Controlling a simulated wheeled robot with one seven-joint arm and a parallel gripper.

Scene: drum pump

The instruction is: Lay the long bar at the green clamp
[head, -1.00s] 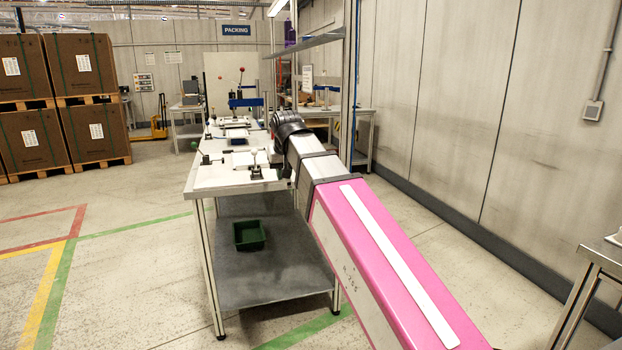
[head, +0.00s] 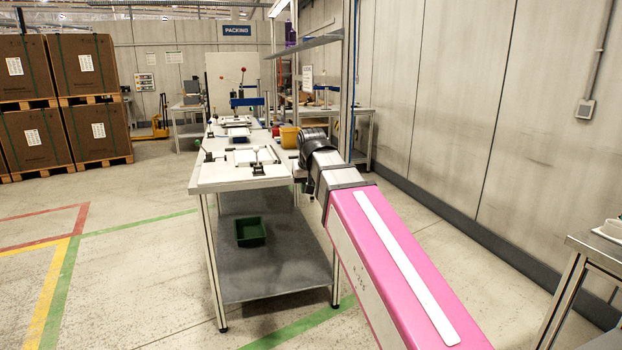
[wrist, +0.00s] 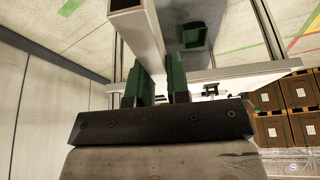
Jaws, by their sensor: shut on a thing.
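The long bar (wrist: 143,38) is a pale square tube with a dark open end. In the wrist view it runs from the top edge down between my gripper's green fingers. My gripper (wrist: 158,82) is shut on it. In the head view, my arm hides both the gripper and the bar. Small dark clamps stand on the white-topped workbench, one at the near front (head: 258,168) and one at the left edge (head: 207,154). I cannot tell which clamp is green. The front clamp stands beside a white frame-like fixture (head: 253,156).
The workbench (head: 232,181) has a lower shelf with a green bin (head: 250,232). A blue press (head: 246,101) stands farther back. A wall is on the right. A metal table (head: 590,245) is at the right edge.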

